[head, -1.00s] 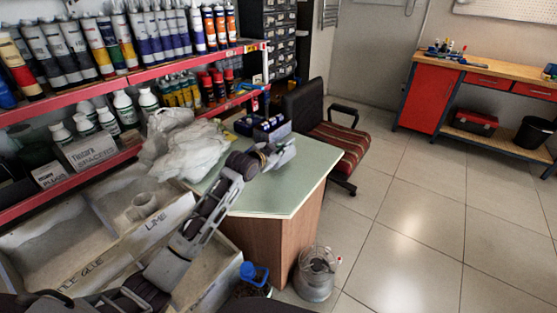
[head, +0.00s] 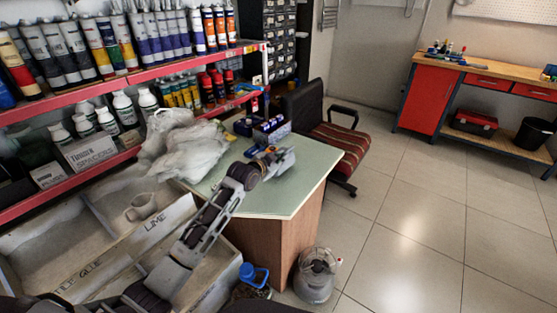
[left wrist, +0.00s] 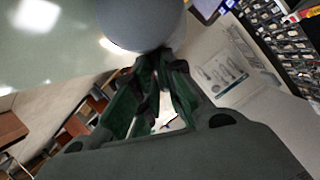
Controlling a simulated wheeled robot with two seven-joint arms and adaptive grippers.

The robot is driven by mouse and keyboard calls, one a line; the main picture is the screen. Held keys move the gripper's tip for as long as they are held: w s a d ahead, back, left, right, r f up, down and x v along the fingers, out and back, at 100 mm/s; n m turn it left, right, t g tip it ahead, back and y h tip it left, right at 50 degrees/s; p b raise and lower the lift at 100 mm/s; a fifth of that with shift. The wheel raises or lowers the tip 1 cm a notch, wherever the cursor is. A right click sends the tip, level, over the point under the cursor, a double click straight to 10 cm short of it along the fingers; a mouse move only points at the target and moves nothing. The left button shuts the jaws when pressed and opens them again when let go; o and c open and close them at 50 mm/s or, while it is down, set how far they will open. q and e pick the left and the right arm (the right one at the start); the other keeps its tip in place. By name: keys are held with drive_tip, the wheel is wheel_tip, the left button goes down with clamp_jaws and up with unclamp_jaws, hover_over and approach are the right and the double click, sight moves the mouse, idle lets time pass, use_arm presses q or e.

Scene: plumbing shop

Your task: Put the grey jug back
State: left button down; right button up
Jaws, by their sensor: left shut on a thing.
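My left gripper (head: 284,158) is over the green-topped table (head: 285,200) in the head view. In the left wrist view its green-lined fingers (left wrist: 165,62) are close together at the rounded, smooth grey jug (left wrist: 140,20), of which only part shows. The fingers are shut on it; its handle and spout are out of view. In the head view the held jug cannot be told apart from the gripper. A pale grey-beige jug with a handle (head: 142,207) stands in the bin compartment marked LIME (head: 180,215). My right gripper is not in view.
A crumpled plastic bag (head: 190,148) lies at the table's left end, and dark blue-topped boxes (head: 268,128) stand at its back. Red shelves (head: 140,75) with tubes and bottles rise at left. A gas cylinder (head: 316,275) and a blue-topped container (head: 254,277) stand on the floor.

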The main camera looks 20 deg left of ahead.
use_arm(q)
drive_tip(key=c, duration=1.5)
unclamp_jaws()
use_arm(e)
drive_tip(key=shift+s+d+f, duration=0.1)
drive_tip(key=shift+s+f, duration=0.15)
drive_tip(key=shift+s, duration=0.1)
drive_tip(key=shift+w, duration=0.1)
use_arm(q)
drive_tip(key=shift+s, duration=0.1)
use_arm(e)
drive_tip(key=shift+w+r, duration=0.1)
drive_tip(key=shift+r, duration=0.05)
use_arm(q)
drive_tip(key=shift+s+a, duration=0.1)
drive_tip(key=shift+s, duration=0.05)
drive_tip(key=p+v, duration=0.1)
drive_tip(key=v, duration=1)
drive_tip(key=shift+s+r+p, duration=0.2)
drive_tip(key=shift+p, duration=0.1)
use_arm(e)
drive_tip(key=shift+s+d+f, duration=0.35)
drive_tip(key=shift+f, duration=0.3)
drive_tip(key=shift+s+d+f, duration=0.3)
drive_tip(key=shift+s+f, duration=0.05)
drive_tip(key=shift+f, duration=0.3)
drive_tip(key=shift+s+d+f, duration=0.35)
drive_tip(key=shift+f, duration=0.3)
